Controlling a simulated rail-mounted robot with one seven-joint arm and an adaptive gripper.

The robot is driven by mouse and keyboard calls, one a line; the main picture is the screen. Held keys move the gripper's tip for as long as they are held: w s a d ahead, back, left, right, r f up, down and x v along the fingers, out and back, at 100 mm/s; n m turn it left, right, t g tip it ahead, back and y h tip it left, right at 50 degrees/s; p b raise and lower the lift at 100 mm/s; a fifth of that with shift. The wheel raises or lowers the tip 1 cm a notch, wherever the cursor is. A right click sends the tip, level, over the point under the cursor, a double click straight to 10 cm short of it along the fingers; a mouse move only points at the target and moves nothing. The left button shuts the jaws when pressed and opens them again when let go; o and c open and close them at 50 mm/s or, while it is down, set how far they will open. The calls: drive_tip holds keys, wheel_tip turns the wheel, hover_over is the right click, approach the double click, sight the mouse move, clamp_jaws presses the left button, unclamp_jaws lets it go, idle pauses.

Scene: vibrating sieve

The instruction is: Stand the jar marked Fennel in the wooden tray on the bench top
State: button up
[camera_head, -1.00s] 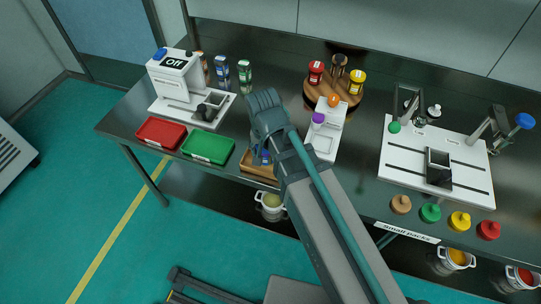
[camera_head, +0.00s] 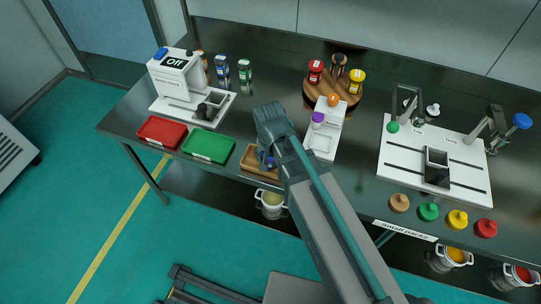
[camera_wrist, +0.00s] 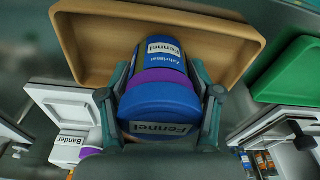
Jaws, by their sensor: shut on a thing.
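The Fennel jar (camera_wrist: 160,100) has a blue lid, a purple band and white labels reading Fennel in the wrist view. My gripper (camera_wrist: 160,78) is shut on it, with one finger on each side. The wooden tray (camera_wrist: 88,50) lies beyond the jar in that view, and the jar's far end overlaps the tray floor. I cannot tell whether the jar touches it. In the head view the wooden tray (camera_head: 247,162) sits at the bench's front edge, with my gripper (camera_head: 264,158) at its right part; my arm hides most of the jar.
A green tray (camera_head: 208,146) and a red tray (camera_head: 162,131) lie left of the wooden tray. A white scale-like device (camera_head: 322,145) stands close on the right. Several jars stand behind, some on a round wooden stand (camera_head: 318,90). The bench behind the trays has free room.

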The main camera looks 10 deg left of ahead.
drive_tip(key=shift+f, duration=0.1)
drive_tip(key=o, duration=1.4)
drive_tip(key=shift+c, duration=0.2)
drive_tip(key=r, duration=0.4)
drive_tip(key=s+r, duration=0.1)
drive_tip(key=r, duration=0.3)
drive_tip(key=r+b, duration=0.1)
drive_tip(key=r, duration=0.3)
drive_tip(key=shift+s+r, duration=0.1)
drive_tip(key=shift+s, duration=0.1)
